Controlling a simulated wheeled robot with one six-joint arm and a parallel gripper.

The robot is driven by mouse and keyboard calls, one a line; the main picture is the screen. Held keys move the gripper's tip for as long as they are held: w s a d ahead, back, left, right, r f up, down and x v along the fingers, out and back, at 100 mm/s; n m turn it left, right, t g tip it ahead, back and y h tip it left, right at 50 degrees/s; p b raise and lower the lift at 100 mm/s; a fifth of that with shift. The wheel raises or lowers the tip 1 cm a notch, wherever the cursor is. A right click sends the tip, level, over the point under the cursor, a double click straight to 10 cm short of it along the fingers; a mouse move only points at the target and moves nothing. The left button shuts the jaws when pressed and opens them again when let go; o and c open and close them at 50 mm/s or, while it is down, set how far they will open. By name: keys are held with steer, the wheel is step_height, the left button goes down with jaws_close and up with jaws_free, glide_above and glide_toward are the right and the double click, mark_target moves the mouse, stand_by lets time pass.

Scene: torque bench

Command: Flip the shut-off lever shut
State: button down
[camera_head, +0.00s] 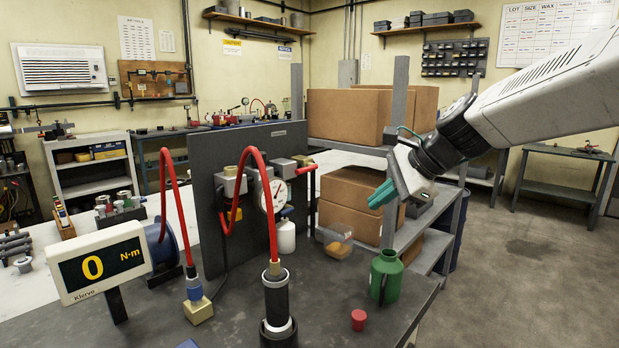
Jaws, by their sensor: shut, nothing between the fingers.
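A dark upright panel (205,195) on the bench carries valve fittings and a round white pressure gauge (280,196). A red lever (306,170) sticks out to the right from a grey valve body (284,168) at the panel's right side, close to level. I cannot tell for certain which of these is the shut-off lever. My gripper (380,196), with teal fingertips, is shut and empty. It appears in the air right of the red lever, apart from it, pointing down-left.
Red hoses (268,205) arch in front of the panel. A torque display (93,264) reading 0 stands at left. A green can (386,277) and a red cap (358,319) stand on the bench's right. Cardboard boxes (351,207) fill the shelf behind my gripper.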

steer(key=w+a+f+m+t+y, duration=0.1)
steer(key=w+a+m, duration=0.3)
steer(key=w, duration=0.5)
steer(key=w+a+f+m+t+y, duration=0.1)
steer(key=w+a+m, duration=0.3)
steer(key=w+m, duration=0.3)
steer(key=w, duration=0.3)
steer(key=shift+f+t, duration=0.25)
steer(key=shift+t, duration=0.05)
steer(key=shift+w+a, duration=0.1)
steer(key=shift+w, duration=0.05)
steer(key=w+a+f, duration=0.1)
steer(key=w+a, duration=0.4)
steer(key=a, duration=0.2)
steer(key=shift+w+a, duration=0.15)
steer(key=shift+w, duration=0.2)
